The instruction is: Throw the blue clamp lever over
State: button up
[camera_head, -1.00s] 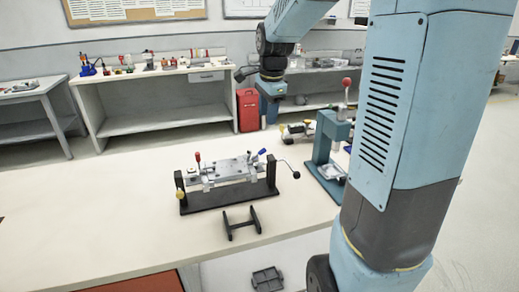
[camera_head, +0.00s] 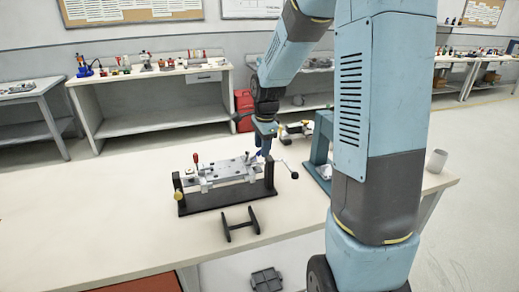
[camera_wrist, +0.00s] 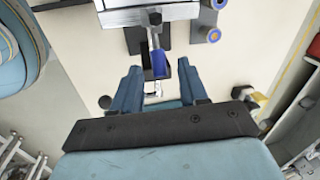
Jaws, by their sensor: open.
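The fixture (camera_head: 228,200) stands on the bench, a metal plate on a black base with a red lever (camera_head: 196,158) at its left. In the wrist view, the blue clamp lever (camera_wrist: 159,63) points from the fixture toward my gripper (camera_wrist: 158,72). My gripper is open, with one finger on each side of the lever's blue end. I cannot tell whether either finger touches it. In the head view, my gripper (camera_head: 264,146) is over the right end of the fixture and hides the blue lever.
A crank with a dark knob (camera_head: 294,175) sticks out at the fixture's right. A teal press (camera_head: 319,150) stands close on the right, partly behind my arm. A small black stand (camera_head: 240,223) sits in front. The bench's left side is clear.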

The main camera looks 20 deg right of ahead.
jog(key=shift+w+f, duration=0.15)
jog(key=shift+f, duration=0.6)
grip_shut()
jog(key=shift+a, duration=0.35)
jog(key=shift+d+r, duration=0.1)
jog(key=shift+d, duration=0.1)
